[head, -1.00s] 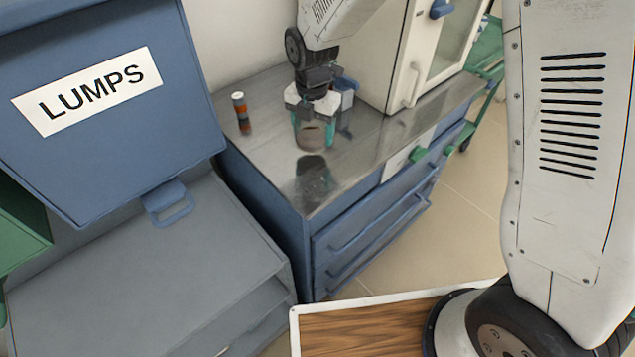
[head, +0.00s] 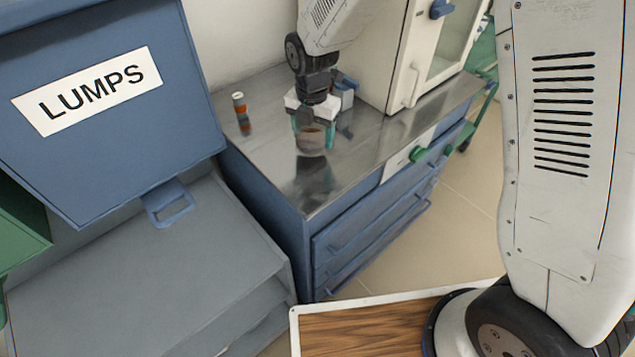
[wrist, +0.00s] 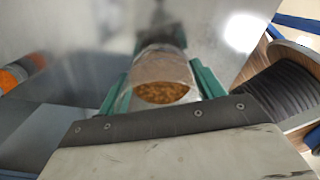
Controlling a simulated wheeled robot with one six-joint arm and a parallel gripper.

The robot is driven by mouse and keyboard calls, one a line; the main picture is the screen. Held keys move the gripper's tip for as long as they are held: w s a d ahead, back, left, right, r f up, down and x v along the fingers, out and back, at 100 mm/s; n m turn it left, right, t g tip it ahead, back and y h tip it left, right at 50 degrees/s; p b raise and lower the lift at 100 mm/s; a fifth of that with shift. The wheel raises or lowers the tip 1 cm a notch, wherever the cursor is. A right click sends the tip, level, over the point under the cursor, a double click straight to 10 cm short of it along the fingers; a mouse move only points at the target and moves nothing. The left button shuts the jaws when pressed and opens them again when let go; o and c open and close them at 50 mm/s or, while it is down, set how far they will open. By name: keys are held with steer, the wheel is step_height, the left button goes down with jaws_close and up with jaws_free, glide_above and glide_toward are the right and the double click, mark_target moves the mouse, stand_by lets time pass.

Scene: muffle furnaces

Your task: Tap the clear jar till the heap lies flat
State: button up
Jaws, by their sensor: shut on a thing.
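The clear jar (head: 311,141) is on or just above the metal counter top in the head view; I cannot tell if its base touches. In the wrist view the clear jar (wrist: 163,70) holds a brown-orange granular heap (wrist: 161,92). The heap's exact surface shape is hard to make out. My gripper (head: 313,130) is shut on the jar, with a green finger on each side of it; it also shows in the wrist view (wrist: 160,85).
The metal counter (head: 360,160) has free room in front of the jar. A white furnace (head: 395,60) is behind right. A blue bin labelled LUMPS (head: 100,130) is at left.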

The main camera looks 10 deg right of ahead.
steer(key=shift+r, duration=0.7)
step_height(320, 180, down, 4)
steer(key=shift+f, duration=0.1)
steer(key=shift+c, duration=0.4)
steer(key=o, duration=1.2)
steer(key=shift+r, duration=0.2)
